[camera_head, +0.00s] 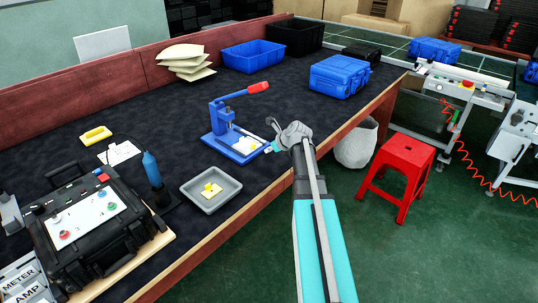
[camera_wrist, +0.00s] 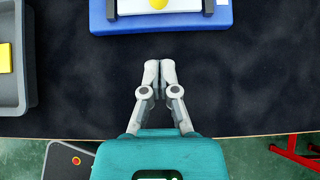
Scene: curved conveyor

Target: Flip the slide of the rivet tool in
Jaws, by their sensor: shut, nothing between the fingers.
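The rivet tool is a blue press with a red-tipped lever (camera_head: 236,128) on the dark table. Its blue base (camera_wrist: 160,22) shows at the top of the wrist view. A white slide (camera_head: 247,145) with a yellow piece on it sits at the base's front; its white plate (camera_wrist: 133,6) also shows at the top edge of the wrist view. My gripper (camera_wrist: 159,66) is shut and empty. It is in front of the base with a gap of dark table between them.
A grey tray (camera_head: 228,188) with a yellow piece lies left of my gripper. A blue screwdriver-like tool (camera_head: 152,168) and a black case (camera_head: 120,235) stand further left. Blue bins (camera_head: 252,57) are behind. A red stool (camera_head: 402,160) is beyond the table's front edge.

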